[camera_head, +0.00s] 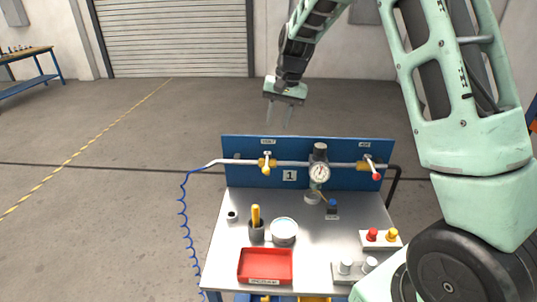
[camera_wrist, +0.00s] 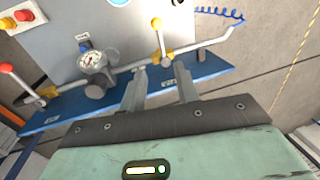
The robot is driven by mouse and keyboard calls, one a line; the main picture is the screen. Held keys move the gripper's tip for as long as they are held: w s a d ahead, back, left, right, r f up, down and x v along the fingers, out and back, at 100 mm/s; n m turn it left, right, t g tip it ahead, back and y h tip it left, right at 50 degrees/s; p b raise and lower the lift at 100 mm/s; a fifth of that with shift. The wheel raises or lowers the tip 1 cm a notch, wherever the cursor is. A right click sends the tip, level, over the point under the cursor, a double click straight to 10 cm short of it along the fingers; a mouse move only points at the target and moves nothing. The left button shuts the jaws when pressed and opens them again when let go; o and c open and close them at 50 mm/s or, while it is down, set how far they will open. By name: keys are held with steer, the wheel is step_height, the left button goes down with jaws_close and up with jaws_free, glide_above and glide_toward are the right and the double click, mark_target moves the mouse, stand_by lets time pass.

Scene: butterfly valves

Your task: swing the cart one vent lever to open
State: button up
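Cart one is the blue-backed metal bench (camera_head: 222,215) with a "1" plate. A pipe runs across its blue panel with two small valves. The left valve has a lever with a yellow knob (camera_head: 265,171); it is probably the vent lever, but the label above is too small to read surely. This lever points down toward the bench top, across the pipe, and also shows in the wrist view (camera_wrist: 157,36). The right lever has a red knob (camera_head: 376,177) and slants down right. My gripper (camera_head: 279,122) is open and empty, above and behind the panel near the yellow-knobbed lever, apart from it.
A round gauge (camera_head: 319,173) sits between the valves. The bench top holds a red tray (camera_head: 265,267), a dark cup with a yellow handle (camera_head: 256,228), a round dish (camera_head: 284,230) and a red-and-yellow button box (camera_head: 381,239). A blue coiled hose (camera_head: 184,225) hangs at left.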

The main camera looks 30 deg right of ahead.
mark_target(267, 162)
steer(key=f+p, duration=0.1)
steer(key=f, duration=0.3)
steer(key=w+a+f+p, duration=0.1)
steer(key=f, duration=0.3)
steer(key=a+f+p, duration=0.1)
steer(key=f, duration=0.4)
steer(key=shift+w+a+f+p, duration=0.1)
steer(key=shift+w+a+p, duration=0.05)
steer(key=shift+w+p, duration=0.15)
jaws_close()
